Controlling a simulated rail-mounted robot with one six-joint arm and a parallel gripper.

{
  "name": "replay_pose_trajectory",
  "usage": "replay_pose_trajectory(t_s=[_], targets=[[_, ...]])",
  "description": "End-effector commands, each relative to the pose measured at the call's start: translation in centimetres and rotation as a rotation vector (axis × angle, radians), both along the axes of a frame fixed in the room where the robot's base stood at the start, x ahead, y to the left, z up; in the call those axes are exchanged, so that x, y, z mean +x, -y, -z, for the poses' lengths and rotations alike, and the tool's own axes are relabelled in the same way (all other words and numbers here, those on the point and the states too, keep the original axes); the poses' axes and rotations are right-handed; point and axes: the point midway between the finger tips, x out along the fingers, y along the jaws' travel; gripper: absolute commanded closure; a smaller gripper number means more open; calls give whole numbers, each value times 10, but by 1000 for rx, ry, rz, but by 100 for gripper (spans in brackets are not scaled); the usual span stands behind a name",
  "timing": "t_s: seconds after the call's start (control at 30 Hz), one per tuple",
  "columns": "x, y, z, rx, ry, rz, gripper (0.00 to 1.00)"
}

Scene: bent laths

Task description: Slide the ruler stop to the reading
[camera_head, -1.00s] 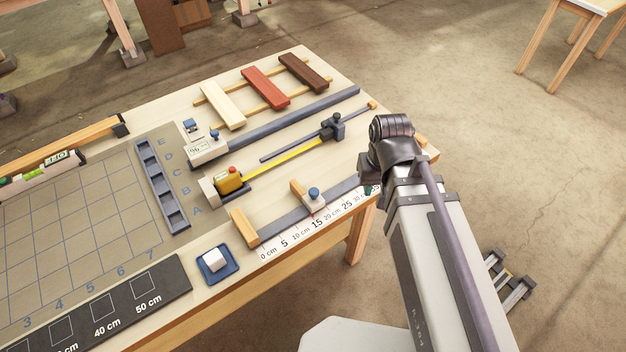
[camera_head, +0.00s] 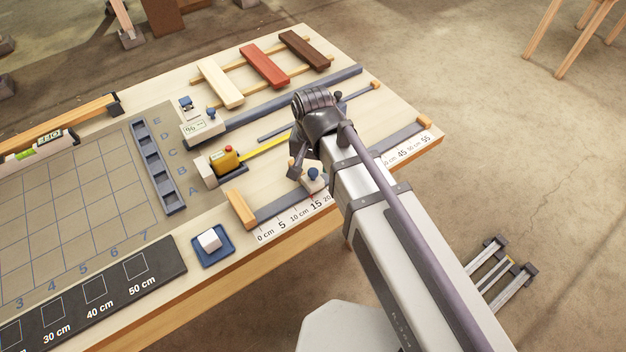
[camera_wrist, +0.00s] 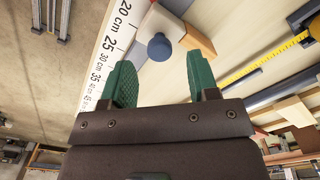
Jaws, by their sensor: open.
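The ruler stop is a pale slider with a blue knob (camera_head: 314,173) and a wooden block. It sits on the grey rail beside the white ruler strip (camera_head: 284,224), around the 15 to 20 cm marks, partly hidden by my arm in the head view. In the wrist view the stop's knob (camera_wrist: 159,47) lies ahead of and between the green fingers of my gripper (camera_wrist: 161,75). The fingers are spread apart with nothing between their tips. The ruler (camera_wrist: 111,50) runs along the left of the wrist view, its 20 and 25 cm marks near the stop.
Wooden end blocks (camera_head: 241,209) close off the rail. A yellow tape measure (camera_head: 224,161) with its tape drawn out lies behind it. A blue tray (camera_head: 212,258) with a white cube is at the front. Colored slats (camera_head: 264,66) lie at the back.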

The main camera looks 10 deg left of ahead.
Motion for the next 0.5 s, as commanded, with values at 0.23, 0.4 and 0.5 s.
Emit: replay_pose_trajectory(t_s=[0.23, 0.4, 0.5], targets=[[0, 0, 33, 0, 0, 0, 45], [0, 0, 30, 0, 0, 0, 45], [0, 0, 30, 0, 0, 0, 53]])
